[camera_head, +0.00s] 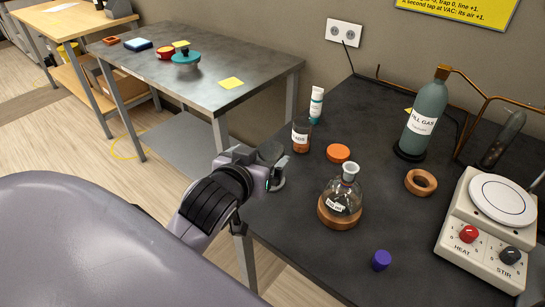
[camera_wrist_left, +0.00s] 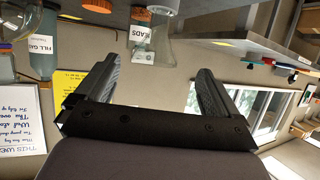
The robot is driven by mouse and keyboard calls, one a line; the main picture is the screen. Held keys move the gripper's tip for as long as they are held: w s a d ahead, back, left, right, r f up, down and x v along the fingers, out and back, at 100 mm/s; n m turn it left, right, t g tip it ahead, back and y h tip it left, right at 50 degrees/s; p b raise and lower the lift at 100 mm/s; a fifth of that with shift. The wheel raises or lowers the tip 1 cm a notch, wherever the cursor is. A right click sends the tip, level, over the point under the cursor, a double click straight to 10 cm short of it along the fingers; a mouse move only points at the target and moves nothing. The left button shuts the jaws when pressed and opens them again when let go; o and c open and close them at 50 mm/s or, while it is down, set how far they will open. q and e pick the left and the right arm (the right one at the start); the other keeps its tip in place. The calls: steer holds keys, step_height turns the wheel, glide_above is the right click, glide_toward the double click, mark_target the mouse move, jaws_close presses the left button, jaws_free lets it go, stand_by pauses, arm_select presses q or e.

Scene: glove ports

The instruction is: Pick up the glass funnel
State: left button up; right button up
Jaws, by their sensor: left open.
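My left gripper (camera_head: 274,168) is at the left edge of the dark bench (camera_head: 398,232), with its fingers pointing right. In the left wrist view its two fingers (camera_wrist_left: 159,68) stand wide apart with nothing gripped. A clear, pale cone-like glass piece, seemingly the glass funnel (camera_wrist_left: 180,46), shows beyond and between the fingers, beside the labelled beads jar (camera_wrist_left: 142,42). I see no contact between fingers and glass. In the head view the funnel is not clearly visible and may be hidden by the gripper. My right gripper is out of view.
A round flask (camera_head: 341,203) stands in a cork ring near the gripper. The beads jar (camera_head: 301,135), orange lid (camera_head: 338,153), purple stopper (camera_head: 381,260), gas bottle (camera_head: 424,120), empty ring (camera_head: 421,182) and hotplate (camera_head: 487,225) share the bench. A metal table (camera_head: 215,75) stands behind, left.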

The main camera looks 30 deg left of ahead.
mark_target(274, 147)
arm_select(q)
steer(key=x, duration=0.3)
steer(key=shift+w+d+r+p, duration=0.1)
steer(key=shift+w+d+p, duration=0.15)
steer(key=shift+w, duration=0.3)
steer(key=shift+x, duration=0.85)
steer(key=shift+s, duration=0.1)
steer(key=c, duration=1.1)
